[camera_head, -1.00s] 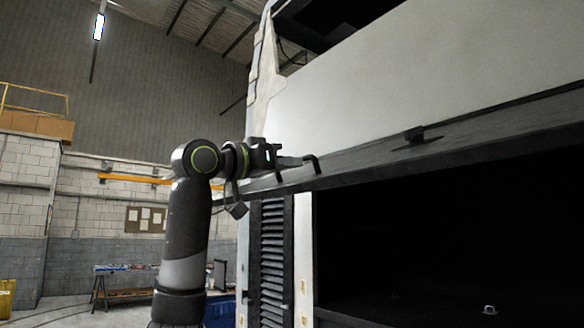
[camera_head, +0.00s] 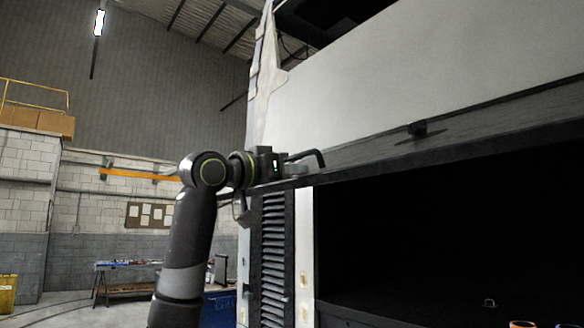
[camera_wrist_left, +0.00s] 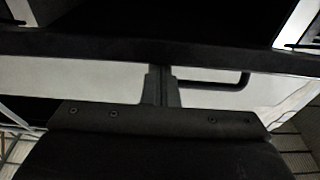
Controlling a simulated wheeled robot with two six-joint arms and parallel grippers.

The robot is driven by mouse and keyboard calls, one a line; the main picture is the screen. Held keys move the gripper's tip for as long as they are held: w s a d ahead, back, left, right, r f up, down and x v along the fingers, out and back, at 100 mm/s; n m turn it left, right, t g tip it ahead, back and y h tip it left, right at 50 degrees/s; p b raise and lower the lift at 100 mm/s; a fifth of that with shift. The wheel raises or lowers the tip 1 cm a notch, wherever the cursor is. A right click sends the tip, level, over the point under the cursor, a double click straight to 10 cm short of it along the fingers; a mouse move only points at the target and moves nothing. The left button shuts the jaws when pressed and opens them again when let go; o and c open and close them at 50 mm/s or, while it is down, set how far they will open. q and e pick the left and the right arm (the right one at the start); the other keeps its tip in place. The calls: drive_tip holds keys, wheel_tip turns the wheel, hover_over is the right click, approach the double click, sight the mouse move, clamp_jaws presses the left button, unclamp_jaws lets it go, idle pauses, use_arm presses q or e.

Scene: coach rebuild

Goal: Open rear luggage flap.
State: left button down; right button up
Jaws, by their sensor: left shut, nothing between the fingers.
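The rear luggage flap (camera_head: 420,95) is a pale panel with a dark lower edge, standing raised above a wide, dark, open bay. A black bar handle (camera_head: 318,154) is near the left end of its lower edge. My left gripper (camera_head: 300,166) is shut and empty, close beside this handle and the edge. In the left wrist view, the gripper's closed fingers (camera_wrist_left: 161,85) point at the dark edge, with the handle (camera_wrist_left: 235,85) to their right. Whether the fingers touch the flap, I cannot tell. My right gripper is not in view.
A dark latch-like fitting (camera_head: 417,130) sits on the flap's edge. A black louvred grille (camera_head: 273,255) is on the coach body left of the bay. A workbench (camera_head: 130,287) stands farther back at left. The bay's inside is mostly too dark to read.

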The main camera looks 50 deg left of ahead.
use_arm(q)
drive_tip(key=w+f+b, duration=0.4)
drive_tip(key=f, duration=0.4)
drive_tip(key=shift+d+b, duration=0.2)
drive_tip(key=shift+b, duration=0.15)
drive_tip(key=shift+s, duration=0.15)
